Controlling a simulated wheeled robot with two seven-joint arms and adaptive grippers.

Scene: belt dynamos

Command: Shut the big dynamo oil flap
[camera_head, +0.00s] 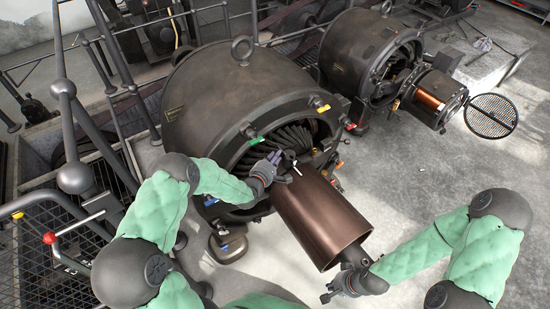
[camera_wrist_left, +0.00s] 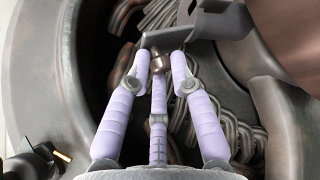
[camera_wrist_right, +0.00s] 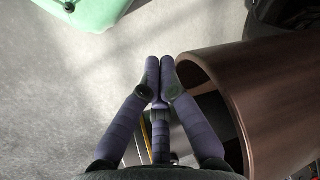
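The big dynamo (camera_head: 225,90) stands in the middle of the head view, its open front facing down and right. My left gripper (camera_head: 276,160) reaches into that opening, beside the dark windings. In the left wrist view its fingertips (camera_wrist_left: 160,58) are a little apart around a small copper-coloured knob, just below a grey metal arm (camera_wrist_left: 190,32). I cannot tell whether they grip it. I cannot make out the oil flap for certain. My right gripper (camera_head: 338,291) is at the lower end of the brown cylinder (camera_head: 320,215). Its fingertips (camera_wrist_right: 160,66) are together and empty, beside the cylinder's open end.
A smaller dynamo (camera_head: 365,45) stands behind to the right, with a round mesh cover (camera_head: 491,115) at its end. Railings (camera_head: 65,120) and a mesh panel line the left side. The concrete floor (camera_head: 420,165) at right is mostly clear.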

